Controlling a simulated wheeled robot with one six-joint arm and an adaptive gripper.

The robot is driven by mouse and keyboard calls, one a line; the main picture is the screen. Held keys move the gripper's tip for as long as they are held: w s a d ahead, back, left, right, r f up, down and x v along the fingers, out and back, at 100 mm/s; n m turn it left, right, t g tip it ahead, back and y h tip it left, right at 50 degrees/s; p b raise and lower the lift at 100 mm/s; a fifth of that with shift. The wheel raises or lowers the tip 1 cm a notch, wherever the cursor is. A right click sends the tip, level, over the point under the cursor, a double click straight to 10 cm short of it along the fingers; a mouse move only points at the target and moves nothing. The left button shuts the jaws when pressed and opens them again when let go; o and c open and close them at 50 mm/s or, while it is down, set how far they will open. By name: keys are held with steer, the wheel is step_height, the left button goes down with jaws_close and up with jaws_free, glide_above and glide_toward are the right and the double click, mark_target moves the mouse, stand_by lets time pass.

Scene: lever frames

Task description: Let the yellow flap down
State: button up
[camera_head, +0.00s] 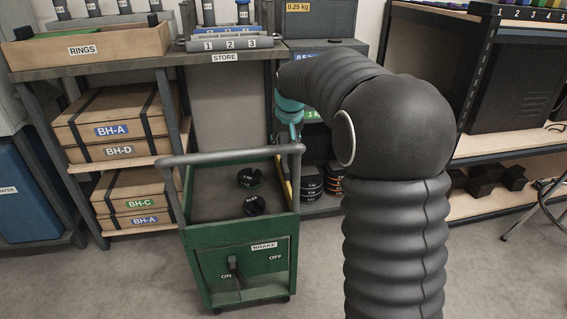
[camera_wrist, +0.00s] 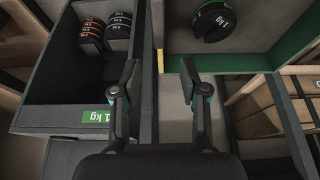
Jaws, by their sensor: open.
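The yellow flap (camera_head: 286,190) shows as a thin yellow strip along the right side of the green cart (camera_head: 220,245). In the wrist view a narrow yellow strip (camera_wrist: 160,60) runs between my fingertips, seen nearly edge-on. My gripper (camera_wrist: 160,78) is open, with one finger on each side of the strip's line. Nothing is held, and I cannot tell whether a finger touches the strip. In the head view my arm hides part of the gripper, which is above the cart's far right corner. How the flap is hinged is not visible.
The cart holds two dark round weights (camera_head: 250,178) and has a grey handle bar (camera_head: 232,155) and a brake lever (camera_head: 235,271). A dark bin (camera_wrist: 75,70) with weights lies left in the wrist view. Shelves (camera_head: 115,66) stand behind. The front floor is clear.

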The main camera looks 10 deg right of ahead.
mark_target(283, 160)
steer(key=b+x, duration=0.1)
steer(key=x, duration=0.8)
steer(key=shift+f, duration=0.1)
jaws_close()
